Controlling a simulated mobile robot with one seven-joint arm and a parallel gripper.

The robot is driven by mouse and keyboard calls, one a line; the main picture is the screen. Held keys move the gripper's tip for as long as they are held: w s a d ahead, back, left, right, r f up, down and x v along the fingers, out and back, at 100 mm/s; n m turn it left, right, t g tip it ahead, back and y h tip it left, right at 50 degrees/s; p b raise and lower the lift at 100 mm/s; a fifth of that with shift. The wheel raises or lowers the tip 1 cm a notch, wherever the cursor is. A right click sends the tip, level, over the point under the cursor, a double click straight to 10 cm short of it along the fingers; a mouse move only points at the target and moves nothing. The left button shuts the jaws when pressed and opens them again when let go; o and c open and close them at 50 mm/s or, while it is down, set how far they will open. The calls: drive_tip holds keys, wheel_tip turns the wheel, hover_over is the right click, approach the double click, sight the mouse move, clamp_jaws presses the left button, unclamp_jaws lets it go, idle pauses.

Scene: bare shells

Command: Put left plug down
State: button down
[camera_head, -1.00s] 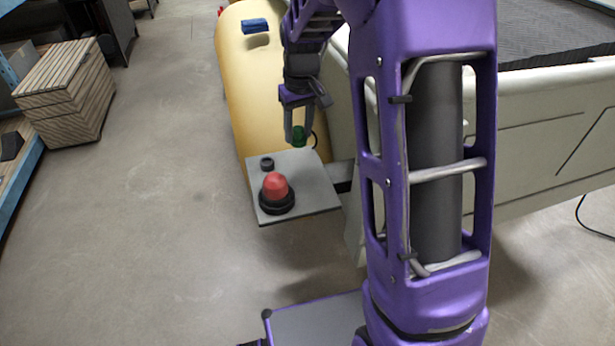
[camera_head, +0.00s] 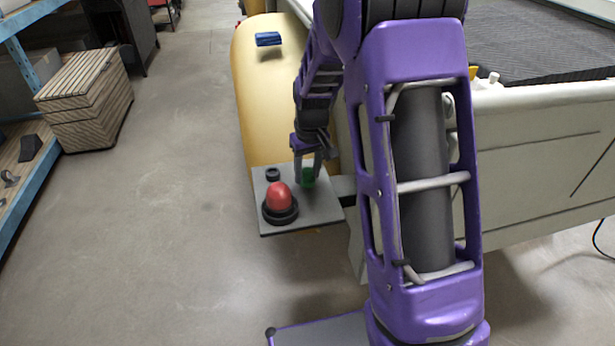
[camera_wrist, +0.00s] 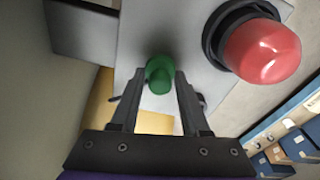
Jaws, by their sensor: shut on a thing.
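A green plug (camera_head: 308,175) is between the fingers of my gripper (camera_head: 307,172), over the right part of a small grey plate (camera_head: 318,213). In the wrist view the green plug (camera_wrist: 160,74) shows at the tips of my gripper (camera_wrist: 158,85), which is shut on it. The plug appears at or just above the plate (camera_wrist: 145,30); I cannot tell whether it touches. A red dome button with a black base (camera_head: 279,197) sits on the plate to the left of the plug. It is large in the wrist view (camera_wrist: 262,50).
A small black ring-like piece (camera_head: 272,174) stands on the plate's back left. A yellow rounded body (camera_head: 250,95) with a blue block (camera_head: 268,39) lies behind. A pale machine side (camera_head: 530,145) is on the right. Open floor (camera_head: 180,200) lies left.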

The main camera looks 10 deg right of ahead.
sight(310, 182)
drive_tip(key=shift+f, duration=0.65)
drive_tip(key=shift+f, duration=0.15)
drive_tip(key=shift+c, duration=1.9)
unclamp_jaws()
wheel_tip(310, 182, up, 12)
drive_tip(key=s+p, duration=0.1)
drive_tip(key=p, duration=0.1)
drive_tip(key=shift+s+d, duration=0.15)
drive_tip(key=shift+s, duration=0.1)
drive_tip(key=shift+w, duration=0.1)
